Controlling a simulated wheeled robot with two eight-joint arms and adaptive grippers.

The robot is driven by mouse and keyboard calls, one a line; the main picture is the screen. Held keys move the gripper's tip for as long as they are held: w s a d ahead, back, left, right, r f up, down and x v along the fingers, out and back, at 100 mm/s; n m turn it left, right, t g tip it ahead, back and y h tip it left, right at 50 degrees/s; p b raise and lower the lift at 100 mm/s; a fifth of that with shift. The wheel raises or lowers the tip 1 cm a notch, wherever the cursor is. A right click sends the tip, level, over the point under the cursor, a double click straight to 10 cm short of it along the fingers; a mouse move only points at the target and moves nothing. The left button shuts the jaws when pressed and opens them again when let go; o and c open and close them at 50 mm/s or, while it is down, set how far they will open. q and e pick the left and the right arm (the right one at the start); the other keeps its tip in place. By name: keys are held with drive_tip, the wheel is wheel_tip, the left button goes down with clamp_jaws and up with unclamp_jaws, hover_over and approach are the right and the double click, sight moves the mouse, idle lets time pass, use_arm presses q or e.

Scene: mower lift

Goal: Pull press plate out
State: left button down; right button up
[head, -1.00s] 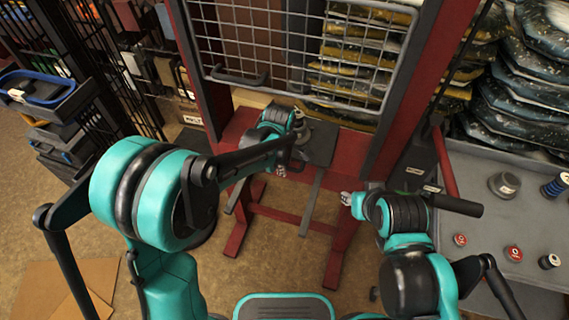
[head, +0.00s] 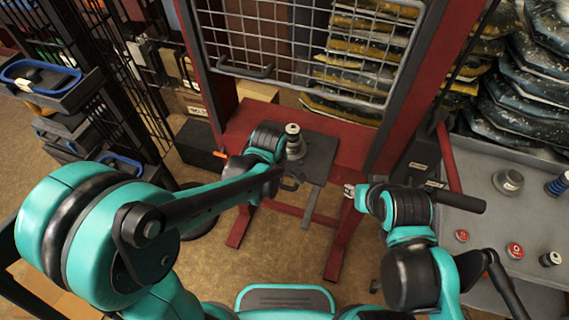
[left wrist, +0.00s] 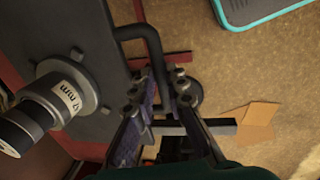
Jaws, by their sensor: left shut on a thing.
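The press plate (head: 320,154) is a dark grey slab on the red press frame (head: 255,118). A silver and black cylinder (head: 293,140) stands on it; in the left wrist view this cylinder (left wrist: 50,103) bears a "mm" label. The plate (left wrist: 85,35) carries a black bar handle (left wrist: 139,32) on its near edge. My left gripper (left wrist: 158,84) is shut on this handle, with the bar between its fingers. In the head view my left gripper (head: 287,180) is partly hidden by its arm. My right gripper (head: 350,190) is right of the press, apart from the plate; its fingers are unclear.
Two grey rails (head: 312,206) stick out at the press front, the left one mostly hidden. A mesh guard (head: 300,45) hangs above the plate. A grey cart (head: 475,225) with metal parts stands at right. Shelving (head: 85,80) stands at left. Floor in front is clear.

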use_arm(q)
drive_tip(key=s+a+p, duration=0.1)
drive_tip(key=s+a, duration=0.3)
drive_tip(key=s, duration=0.8)
drive_tip(key=shift+s+p, duration=0.2)
drive_tip(key=shift+p, duration=0.1)
drive_tip(key=c, duration=1.5)
unclamp_jaws()
drive_tip(key=shift+c, duration=0.2)
wheel_tip(320, 180, up, 12)
drive_tip(key=s, duration=0.2)
drive_tip(key=shift+a, duration=0.35)
drive_tip(key=shift+f, duration=0.15)
